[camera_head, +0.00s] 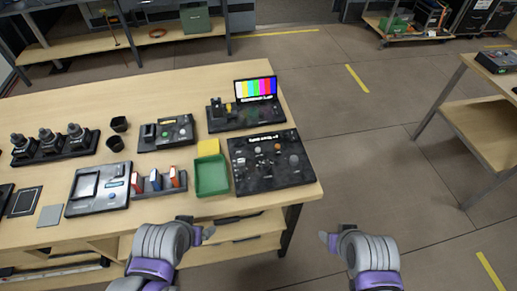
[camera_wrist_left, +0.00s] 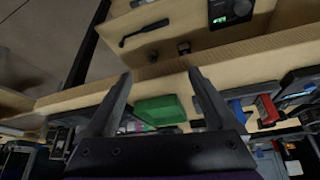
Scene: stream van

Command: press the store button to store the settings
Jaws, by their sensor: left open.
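No button that I can read as the store button shows; labels are too small. A black control panel (camera_head: 268,162) with several knobs or buttons lies at the table's right end. Behind it stands a black device with a colour-bar screen (camera_head: 255,89). A dark box with small buttons (camera_head: 168,132) sits to its left. My left gripper (camera_head: 206,234) is in front of the table's front edge, apart from the panels; in the left wrist view (camera_wrist_left: 160,78) its fingers are spread and empty. My right gripper (camera_head: 328,238) is off the table's right end, over the floor; its finger opening is unclear.
A green tray (camera_head: 212,176) and a yellow block (camera_head: 208,147) sit left of the panel; the tray also shows in the left wrist view (camera_wrist_left: 160,109). A grey device (camera_head: 98,189) and a rack of coloured pieces (camera_head: 158,182) are further left. Another table (camera_head: 484,125) stands at right.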

